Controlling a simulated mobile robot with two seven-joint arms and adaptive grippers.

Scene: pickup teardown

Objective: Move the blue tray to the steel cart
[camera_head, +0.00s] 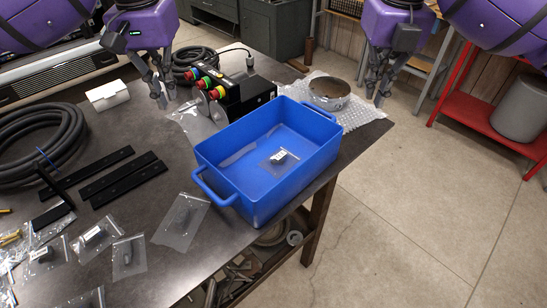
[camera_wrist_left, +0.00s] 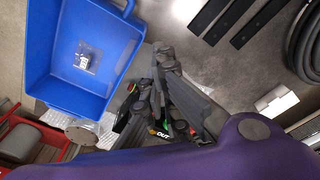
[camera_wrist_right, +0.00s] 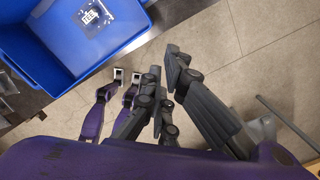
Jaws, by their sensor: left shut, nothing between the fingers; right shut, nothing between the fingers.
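The blue tray (camera_head: 222,176) is a deep open bin with a handle at each end. It stands upright on the dark table (camera_head: 165,200) near its right edge. The tray also shows in the left wrist view (camera_wrist_left: 45,50) and the right wrist view (camera_wrist_right: 60,45). My left gripper (camera_head: 160,98) is shut and empty, above the table behind and left of the tray. My right gripper (camera_head: 376,95) is shut and empty, behind and right of the tray. I cannot identify a steel cart.
A black control box with coloured buttons (camera_head: 240,95) stands close behind the tray. Bubble wrap with a round metal part (camera_head: 329,92) lies behind it. Cables (camera_head: 40,145), black bars (camera_head: 118,178) and bagged parts cover the left. A red stand (camera_head: 480,118) is far right; the floor (camera_head: 400,220) between is clear.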

